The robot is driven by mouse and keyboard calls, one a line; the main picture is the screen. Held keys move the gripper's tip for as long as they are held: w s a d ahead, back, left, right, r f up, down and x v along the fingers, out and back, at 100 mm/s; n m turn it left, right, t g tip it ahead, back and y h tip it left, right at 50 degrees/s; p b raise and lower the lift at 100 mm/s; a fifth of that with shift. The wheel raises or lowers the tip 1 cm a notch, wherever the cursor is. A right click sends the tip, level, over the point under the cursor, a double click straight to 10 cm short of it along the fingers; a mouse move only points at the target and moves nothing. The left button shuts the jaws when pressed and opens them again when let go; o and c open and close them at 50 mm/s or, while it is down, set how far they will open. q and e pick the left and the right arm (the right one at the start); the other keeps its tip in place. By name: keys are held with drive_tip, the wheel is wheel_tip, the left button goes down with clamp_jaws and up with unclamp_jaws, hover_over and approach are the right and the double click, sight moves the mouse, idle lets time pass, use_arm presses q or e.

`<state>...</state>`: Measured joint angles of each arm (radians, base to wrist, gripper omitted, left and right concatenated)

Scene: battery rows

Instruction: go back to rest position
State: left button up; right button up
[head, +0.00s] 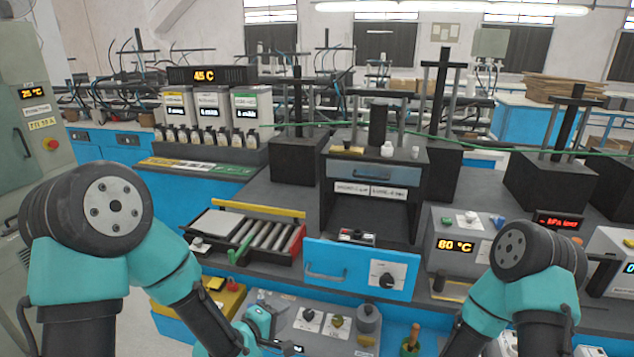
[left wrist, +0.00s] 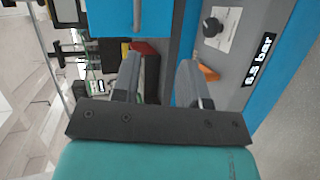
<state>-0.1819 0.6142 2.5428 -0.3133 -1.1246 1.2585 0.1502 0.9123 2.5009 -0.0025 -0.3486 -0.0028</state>
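My left gripper (left wrist: 158,68) shows in the left wrist view with its two grey fingers spread apart and nothing between them. In the head view my left arm reaches down to the bottom edge, left of the middle, where its teal wrist is low in front of the bench; its fingers are hard to make out there. My right arm comes in at the lower right of the head view and runs down out of the picture. My right gripper is hidden below the frame.
A blue drawer front (head: 362,268) with a knob juts forward under the dark press (head: 373,170). A red-edged tray (head: 298,240) of grey cylinders sits left of it. A grey 80 °C box (head: 450,232) stands right. A lower control panel (head: 312,312) lies beside my left wrist.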

use_arm(q)
drive_tip(key=s+a+f+m+g+y, duration=0.2)
drive_tip(key=s+a+f+g, duration=0.15)
drive_tip(key=f, duration=0.45)
drive_tip(key=s+a+f+m+g+y, duration=0.2)
drive_tip(key=s+a+f+m, duration=0.15)
drive_tip(key=f, duration=0.55)
drive_tip(key=s+a+f+m+g, duration=0.4)
drive_tip(key=s+f+g, duration=0.2)
drive_tip(key=s+f, duration=0.2)
drive_tip(key=shift+s+a+f+y, duration=0.2)
drive_tip(key=shift+s+a+y, duration=0.1)
drive_tip(key=shift+s, duration=0.8)
